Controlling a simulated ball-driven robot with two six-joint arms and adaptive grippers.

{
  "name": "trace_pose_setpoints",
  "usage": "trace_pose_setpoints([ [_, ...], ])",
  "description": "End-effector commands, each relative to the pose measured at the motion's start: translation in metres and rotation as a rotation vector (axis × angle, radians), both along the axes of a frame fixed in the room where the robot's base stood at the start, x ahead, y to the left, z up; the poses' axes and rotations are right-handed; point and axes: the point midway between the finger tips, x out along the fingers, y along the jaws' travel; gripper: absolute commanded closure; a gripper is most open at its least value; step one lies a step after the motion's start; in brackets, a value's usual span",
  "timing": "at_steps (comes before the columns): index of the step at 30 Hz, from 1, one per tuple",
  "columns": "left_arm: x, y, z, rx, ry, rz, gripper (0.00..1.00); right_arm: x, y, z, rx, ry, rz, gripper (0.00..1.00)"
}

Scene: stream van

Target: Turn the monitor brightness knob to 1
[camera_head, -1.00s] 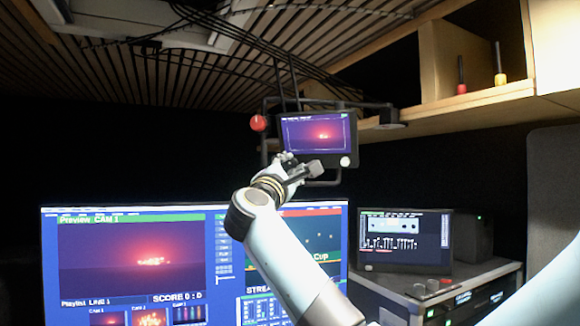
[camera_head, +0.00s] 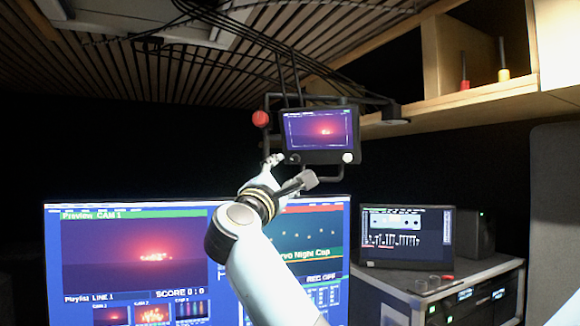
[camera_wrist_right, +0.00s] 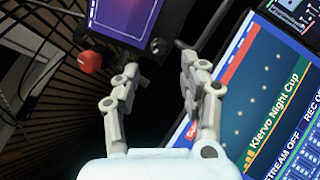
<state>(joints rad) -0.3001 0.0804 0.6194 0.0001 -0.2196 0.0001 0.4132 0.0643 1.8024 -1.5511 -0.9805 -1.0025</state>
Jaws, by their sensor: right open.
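A small black monitor (camera_head: 290,136) with a red and purple picture hangs on a dark frame in the middle of the head view. A round white knob (camera_head: 347,157) sits at its lower right corner. A darker round spot lies at the monitor's lower left; I see no readable label or scale. My right gripper (camera_head: 290,170) is open and empty just below the monitor, apart from the white knob. In the wrist view its fingers (camera_wrist_right: 160,75) spread below the knob. My left gripper is out of view.
A red ball (camera_head: 259,118) is on the frame left of the monitor. A large screen (camera_head: 130,240) stands below, behind my right arm. A laptop-like screen (camera_head: 405,235) stands on a rack at right. A wooden shelf (camera_head: 470,105) is at upper right.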

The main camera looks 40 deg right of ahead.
Motion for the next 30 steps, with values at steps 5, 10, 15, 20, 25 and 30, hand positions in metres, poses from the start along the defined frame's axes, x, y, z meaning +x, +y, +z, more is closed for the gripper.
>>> trace_pose_setpoints([
  [5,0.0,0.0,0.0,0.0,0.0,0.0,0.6,-0.016,0.031,-0.015,0.005,0.002,0.002,0.56],
  [10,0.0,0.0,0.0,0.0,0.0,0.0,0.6,-0.024,0.047,-0.021,0.002,0.0,0.002,0.56],
  [15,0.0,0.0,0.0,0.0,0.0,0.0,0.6,-0.026,0.05,-0.023,0.0,0.001,0.001,0.56],
  [20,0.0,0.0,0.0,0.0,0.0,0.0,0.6,-0.026,0.05,-0.023,0.0,0.001,0.001,0.56],
  [25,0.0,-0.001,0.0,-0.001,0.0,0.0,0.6,-0.026,0.05,-0.023,0.0,0.0,0.0,0.56],
  [30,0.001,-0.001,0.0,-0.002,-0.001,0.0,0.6,-0.026,0.05,-0.023,0.0,0.0,0.0,0.56],
])
